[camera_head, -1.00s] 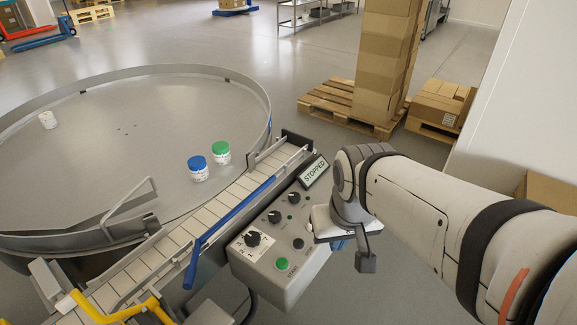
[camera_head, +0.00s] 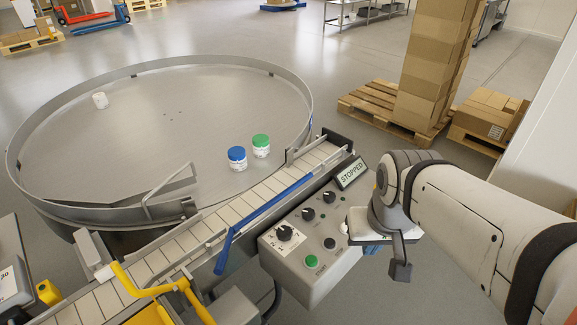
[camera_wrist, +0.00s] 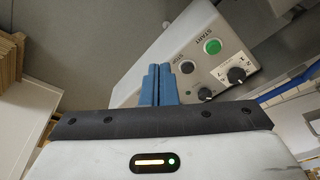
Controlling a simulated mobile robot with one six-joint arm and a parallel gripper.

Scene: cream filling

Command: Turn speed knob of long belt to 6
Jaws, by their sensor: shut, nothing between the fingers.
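A grey control box (camera_head: 315,240) stands beside the conveyor. Its front knob (camera_head: 284,232) sits on a white numbered dial; the pointer's exact number is too small to read. Two more black knobs (camera_head: 308,214) (camera_head: 329,197) sit behind it, their labels unreadable, so I cannot tell which is marked for the long belt. The dial knob also shows in the wrist view (camera_wrist: 236,75), right of the green START button (camera_wrist: 212,46) and black STOP button (camera_wrist: 187,66). My gripper (camera_wrist: 159,72) is shut and empty, its blue fingers near the box's right side, apart from the dial knob.
A display reading STOPPED (camera_head: 352,174) tops the box. The slatted conveyor (camera_head: 215,215) with a blue guide rail (camera_head: 265,208) runs along its left. Beyond is a round table (camera_head: 130,150) with blue-lidded (camera_head: 237,159) and green-lidded (camera_head: 261,147) jars. Stacked cartons (camera_head: 437,70) stand behind.

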